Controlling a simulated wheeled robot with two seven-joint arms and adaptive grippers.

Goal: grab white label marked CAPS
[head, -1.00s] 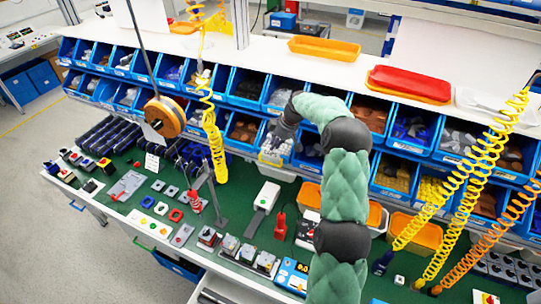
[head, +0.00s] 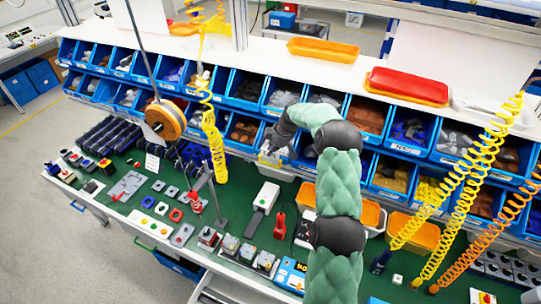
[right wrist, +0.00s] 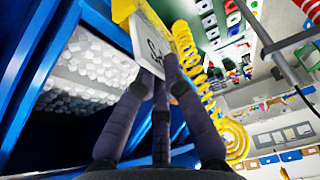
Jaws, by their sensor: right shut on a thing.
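My right gripper (head: 272,156) is at the front of a blue bin in the lower row, near the middle of the shelf. In the right wrist view the gripper (right wrist: 160,75) is shut on the white label (right wrist: 147,44). The label is tilted and bears dark lettering, partly hidden by the fingers, so I cannot read all of it. A yellow piece (right wrist: 124,8) lies against its upper end. To the left, a blue bin (right wrist: 38,62) holds many small white caps (right wrist: 90,80). My left gripper is out of view.
Rows of blue bins (head: 190,113) fill the shelf. Yellow coiled hoses (head: 217,150) hang left and right of my arm. The green bench top (head: 235,212) carries switches, a white-and-grey device (head: 266,196) and a red tool (head: 280,223). Orange trays (head: 324,49) lie above.

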